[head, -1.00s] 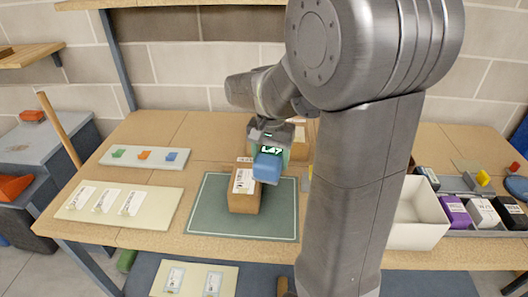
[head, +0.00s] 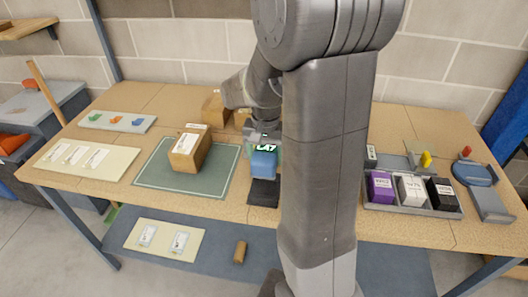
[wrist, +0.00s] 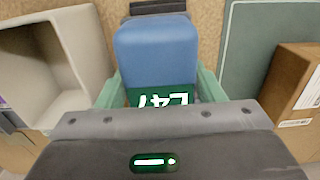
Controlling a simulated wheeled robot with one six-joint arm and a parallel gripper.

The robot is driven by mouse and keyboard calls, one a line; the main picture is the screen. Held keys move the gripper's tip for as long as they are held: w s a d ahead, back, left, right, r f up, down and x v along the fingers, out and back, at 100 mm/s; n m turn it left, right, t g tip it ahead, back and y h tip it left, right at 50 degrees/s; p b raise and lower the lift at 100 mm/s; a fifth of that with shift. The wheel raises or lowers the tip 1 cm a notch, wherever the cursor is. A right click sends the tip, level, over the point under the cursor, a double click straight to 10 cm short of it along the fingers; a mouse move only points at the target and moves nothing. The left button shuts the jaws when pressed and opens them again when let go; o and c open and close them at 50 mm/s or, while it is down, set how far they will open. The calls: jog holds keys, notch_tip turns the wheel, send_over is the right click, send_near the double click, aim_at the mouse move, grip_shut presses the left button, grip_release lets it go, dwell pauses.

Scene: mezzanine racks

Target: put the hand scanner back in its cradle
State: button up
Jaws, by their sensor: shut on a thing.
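A black block (head: 263,190), which looks like the cradle, stands just below the scanner in the head view. Its dark end (wrist: 158,7) shows beyond the blue head in the wrist view. The scanner covers part of it, and I cannot tell whether they touch.
A cardboard box (head: 189,150) sits on the green mat (head: 160,178). An open white bin (wrist: 78,50) stands close on the other side; my arm hides it in the head view. A grey tray (head: 415,209) holds purple, white and black boxes. Bare table lies in front.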

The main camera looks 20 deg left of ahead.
jog(key=shift+a+f+b, duration=0.1)
jog(key=shift+f+b, duration=2.1)
jog(key=shift+f, duration=0.7)
jog(key=shift+f, duration=0.4)
jog(key=shift+f+b, duration=0.85)
jog(key=o, duration=1.2)
jog(key=shift+o, duration=0.2)
notch_tip(320, 180, up, 14)
jog(key=shift+f, duration=0.15)
